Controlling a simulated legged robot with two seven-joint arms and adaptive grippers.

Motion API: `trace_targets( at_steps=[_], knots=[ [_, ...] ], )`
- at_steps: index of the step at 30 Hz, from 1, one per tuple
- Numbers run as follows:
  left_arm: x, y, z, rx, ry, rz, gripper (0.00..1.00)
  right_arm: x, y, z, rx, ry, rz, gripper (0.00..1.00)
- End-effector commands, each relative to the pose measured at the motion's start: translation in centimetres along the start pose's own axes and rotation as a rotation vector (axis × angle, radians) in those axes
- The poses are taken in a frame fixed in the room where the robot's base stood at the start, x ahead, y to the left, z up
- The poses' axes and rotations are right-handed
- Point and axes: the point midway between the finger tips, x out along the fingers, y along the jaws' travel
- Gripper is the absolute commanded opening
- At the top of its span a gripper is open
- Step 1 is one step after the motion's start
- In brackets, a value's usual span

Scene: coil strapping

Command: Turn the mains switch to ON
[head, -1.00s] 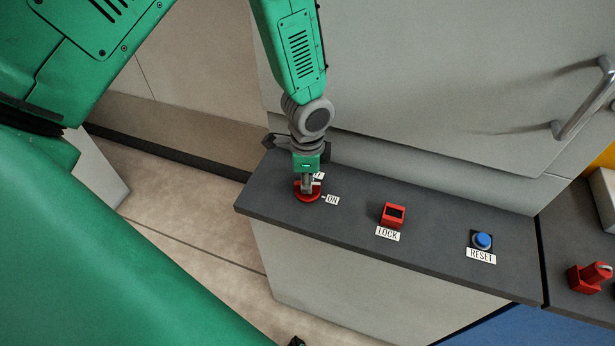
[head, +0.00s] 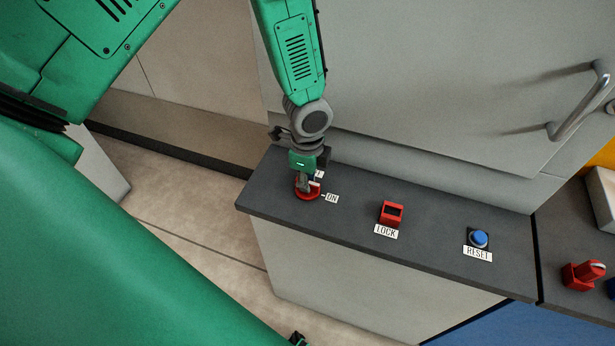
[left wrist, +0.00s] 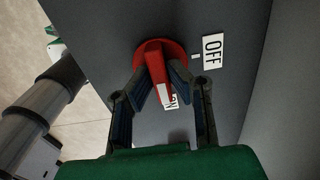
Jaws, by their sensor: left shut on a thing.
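The mains switch (head: 306,194) is a red round base with a red handle, near the left end of the dark grey panel. It also shows in the left wrist view (left wrist: 152,62), where a white stripe marks the handle. My left gripper (head: 304,184) comes down from above and is shut on the handle; in the left wrist view its two fingers (left wrist: 162,82) flank it. The OFF label (left wrist: 212,52) is clear to the right there. The ON label (head: 332,198) is partly hidden by the handle and finger in the wrist view. My right gripper is not in view.
A red LOCK block (head: 391,213) and a blue RESET button (head: 479,238) stand further right on the panel (head: 435,225). A grey cover with a metal handle (head: 580,105) rises behind.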

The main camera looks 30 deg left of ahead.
Motion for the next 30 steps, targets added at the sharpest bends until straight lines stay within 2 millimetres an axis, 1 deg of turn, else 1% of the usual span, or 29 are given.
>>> trace_targets(
  at_steps=[2,3,4,5,14,17,20,27,30],
  knots=[
    [-0.1,-0.3,-0.2,0.003,0.005,-0.007,0.00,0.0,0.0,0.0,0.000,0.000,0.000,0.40],
    [-0.1,-0.3,-0.2,0.003,0.005,-0.007,0.17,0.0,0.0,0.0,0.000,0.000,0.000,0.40],
    [-0.1,-0.3,-0.2,0.003,0.005,-0.007,0.28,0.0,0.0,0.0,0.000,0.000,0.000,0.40],
    [-0.1,-0.3,-0.2,0.003,0.005,-0.007,0.34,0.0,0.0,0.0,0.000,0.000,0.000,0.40],
    [-0.1,0.0,-0.1,0.001,0.002,-0.004,0.34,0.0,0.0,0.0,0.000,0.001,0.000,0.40],
    [-0.7,-0.1,0.0,0.000,0.002,-0.005,0.34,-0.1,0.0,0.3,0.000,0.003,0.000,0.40],
    [-2.1,-0.2,-0.1,-0.001,0.004,-0.007,0.34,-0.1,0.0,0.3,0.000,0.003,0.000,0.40],
    [-7.3,-0.3,-0.1,-0.001,0.005,-0.007,0.34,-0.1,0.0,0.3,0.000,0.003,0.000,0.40],
    [-9.1,-0.3,-0.1,0.000,0.004,-0.005,0.34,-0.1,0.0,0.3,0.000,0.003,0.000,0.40]
  ],
)
